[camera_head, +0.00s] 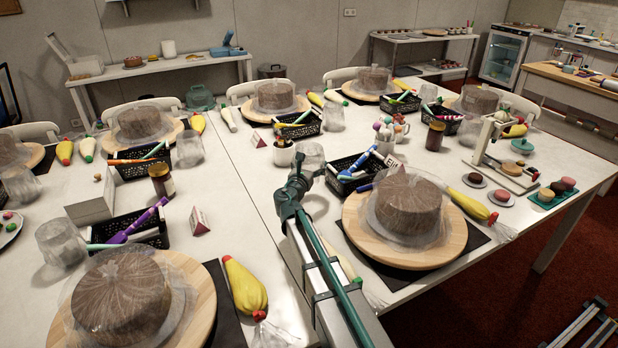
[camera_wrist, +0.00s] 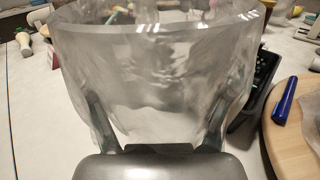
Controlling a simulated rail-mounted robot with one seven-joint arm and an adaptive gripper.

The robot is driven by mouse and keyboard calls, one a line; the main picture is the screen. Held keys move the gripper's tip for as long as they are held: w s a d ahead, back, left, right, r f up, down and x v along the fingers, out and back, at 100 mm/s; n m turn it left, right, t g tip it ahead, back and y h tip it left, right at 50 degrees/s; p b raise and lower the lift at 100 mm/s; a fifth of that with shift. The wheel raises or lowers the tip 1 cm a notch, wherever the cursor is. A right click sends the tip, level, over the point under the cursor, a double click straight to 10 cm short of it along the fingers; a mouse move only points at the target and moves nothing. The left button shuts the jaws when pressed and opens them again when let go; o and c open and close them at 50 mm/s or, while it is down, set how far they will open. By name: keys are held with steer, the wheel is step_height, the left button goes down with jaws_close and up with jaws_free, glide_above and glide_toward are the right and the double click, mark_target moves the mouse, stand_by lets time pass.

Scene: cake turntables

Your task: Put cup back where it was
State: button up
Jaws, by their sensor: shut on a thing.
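My gripper (camera_wrist: 155,135) is shut on a clear plastic cup (camera_wrist: 155,65), with a finger on each side of it. The cup fills the middle of the wrist view and is upright, its open rim at the top. In the head view the cup (camera_head: 311,155) shows just beyond the end of my arm, left of a black basket. I cannot tell whether its base touches the table. My fingertips are hidden in the head view. Other clear cups stand on the table, one at the left (camera_head: 61,243) and one further back (camera_head: 188,150).
A black basket (camera_head: 345,176) with pens stands close right of the held cup. A wrapped cake on a wooden turntable (camera_head: 365,225) is to the right. Bare white table (camera_head: 240,190) lies left of my arm.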

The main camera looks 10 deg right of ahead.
steer(key=w+f, duration=0.1)
steer(key=f, duration=0.1)
steer(key=w+f, duration=0.1)
steer(key=w, duration=0.1)
steer(key=shift+f, duration=0.35)
steer(key=shift+w+f, duration=0.15)
steer(key=shift+f, duration=0.8)
steer(key=shift+w+f, duration=0.1)
steer(key=shift+f, duration=0.8)
steer(key=shift+f, duration=0.1)
steer(key=o, duration=1.2)
steer(key=shift+o, duration=0.2)
steer(key=shift+s+a, duration=0.1)
steer(key=shift+s, duration=0.1)
steer(key=b+v, duration=0.1)
steer(key=v, duration=1)
steer(key=shift+s+a, duration=0.15)
steer(key=shift+s, duration=0.1)
